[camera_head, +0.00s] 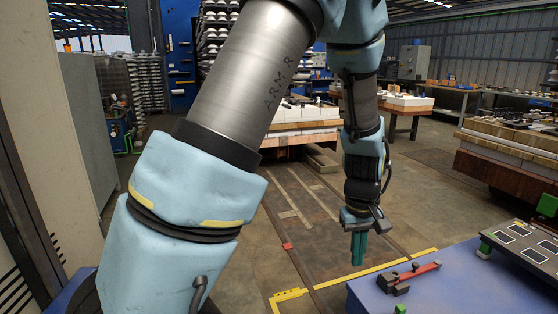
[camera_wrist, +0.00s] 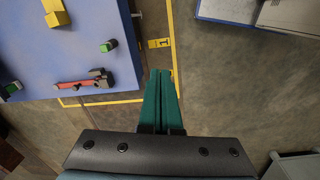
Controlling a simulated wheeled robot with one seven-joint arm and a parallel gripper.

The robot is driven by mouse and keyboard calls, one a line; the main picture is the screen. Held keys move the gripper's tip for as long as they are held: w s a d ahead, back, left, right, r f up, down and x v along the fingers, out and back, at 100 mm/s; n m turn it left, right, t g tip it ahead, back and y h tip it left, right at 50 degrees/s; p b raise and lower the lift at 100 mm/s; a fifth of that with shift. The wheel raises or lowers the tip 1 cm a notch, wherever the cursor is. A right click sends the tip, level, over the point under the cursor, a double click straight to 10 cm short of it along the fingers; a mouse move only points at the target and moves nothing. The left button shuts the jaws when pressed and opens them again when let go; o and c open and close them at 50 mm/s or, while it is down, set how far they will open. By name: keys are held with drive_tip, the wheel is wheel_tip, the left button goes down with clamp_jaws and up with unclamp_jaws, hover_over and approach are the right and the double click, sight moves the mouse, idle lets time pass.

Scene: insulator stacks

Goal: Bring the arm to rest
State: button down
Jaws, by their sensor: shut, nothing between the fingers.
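My gripper (camera_head: 358,250) hangs from my arm with its green fingers pointing down, over the open floor just left of the blue table (camera_head: 465,290). In the wrist view my gripper (camera_wrist: 160,75) has its two green fingers together with nothing between them. The fingertips lie over the floor beside the edge of the blue table (camera_wrist: 60,30). No held object shows in either view.
A red and black tool (camera_head: 410,277) lies near the blue table's left corner. A dark panel with several plates (camera_head: 522,240) sits at its right. Yellow tape (camera_head: 375,272) marks the floor. Wooden workbenches (camera_head: 510,160) stand behind. The floor in the middle is clear.

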drive_tip(key=a+r+t, duration=0.1)
drive_tip(key=a+r, duration=0.3)
drive_tip(key=a, duration=1)
drive_tip(key=w+a+r+m+p, duration=0.1)
drive_tip(key=a+r, duration=0.4)
drive_tip(key=a, duration=0.9)
drive_tip(key=shift+r+t+y, duration=0.2)
drive_tip(key=shift+t+y, duration=0.1)
drive_tip(key=shift+t, duration=0.1)
